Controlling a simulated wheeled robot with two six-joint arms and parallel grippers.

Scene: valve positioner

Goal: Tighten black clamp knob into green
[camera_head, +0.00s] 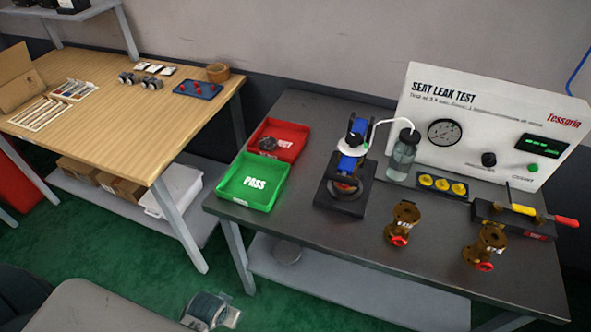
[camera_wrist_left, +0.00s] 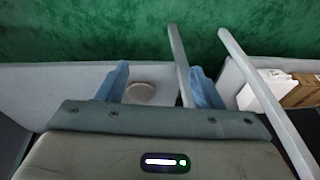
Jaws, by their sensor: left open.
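A test clamp stand (camera_head: 341,200) with a dark base and an upright blue body stands on the dark bench in the head view. A black part (camera_head: 358,124) shows at its top. A brass-coloured part sits low in the stand. My left gripper (camera_wrist_left: 158,78) shows in the left wrist view, its two blue fingers apart with nothing between them. It faces the green floor and a lower shelf, away from the clamp. My right gripper is not in view.
Green PASS (camera_head: 279,197) and red (camera_head: 292,137) trays lie left of the stand. A bottle (camera_head: 403,153) and the leak-test panel (camera_head: 468,107) stand behind. Two brass valves (camera_head: 404,217) (camera_head: 488,241) stand at right. A wooden table (camera_head: 120,88) is at left.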

